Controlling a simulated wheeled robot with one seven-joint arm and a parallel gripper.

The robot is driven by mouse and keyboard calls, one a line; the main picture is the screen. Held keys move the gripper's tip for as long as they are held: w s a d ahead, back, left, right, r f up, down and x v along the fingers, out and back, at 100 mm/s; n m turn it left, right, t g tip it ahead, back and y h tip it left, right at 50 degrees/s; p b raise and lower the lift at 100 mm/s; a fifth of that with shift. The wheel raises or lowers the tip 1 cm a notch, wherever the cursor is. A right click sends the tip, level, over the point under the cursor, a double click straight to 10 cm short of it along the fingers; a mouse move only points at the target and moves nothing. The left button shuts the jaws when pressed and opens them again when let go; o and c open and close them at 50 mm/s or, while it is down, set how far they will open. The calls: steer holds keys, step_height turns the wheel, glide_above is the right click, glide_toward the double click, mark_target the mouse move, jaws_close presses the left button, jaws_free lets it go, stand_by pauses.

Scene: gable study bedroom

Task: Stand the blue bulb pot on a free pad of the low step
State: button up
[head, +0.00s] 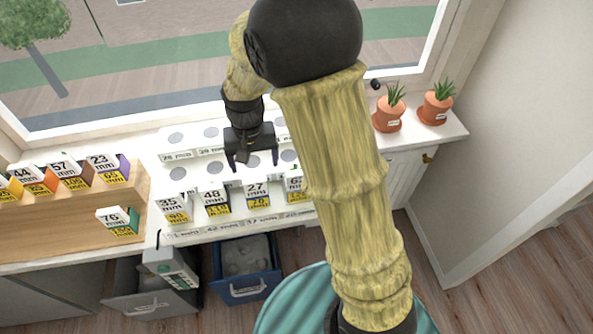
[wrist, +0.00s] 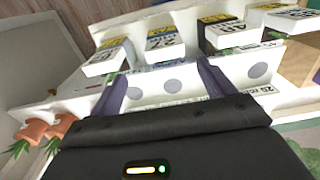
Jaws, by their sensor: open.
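I see no blue bulb pot that I can make out in either view. The nearest blue thing is a white-topped box marked 27 (head: 257,193) with a blue side, also in the wrist view (wrist: 166,42). It stands on the front row of the white stepped stand (head: 185,236), among similar boxes. Round grey pads, such as one (head: 211,132) in the head view and one (wrist: 173,86) in the wrist view, lie bare behind that row. My gripper (head: 253,161) is open and empty above the stand, just behind the 27 box. My arm hides the stand's right part.
A wooden rack (head: 70,225) with numbered boxes stands at left. Two potted plants in terracotta pots (head: 388,118) (head: 435,110) are on the sill at right. A grey bin (head: 150,300) and a blue bin (head: 246,291) stand below. A window is behind.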

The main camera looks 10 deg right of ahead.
steer(key=s+d+r+t, duration=0.2)
steer(key=s+d+r, duration=0.1)
steer(key=s+d, duration=0.9)
steer(key=shift+d, duration=0.4)
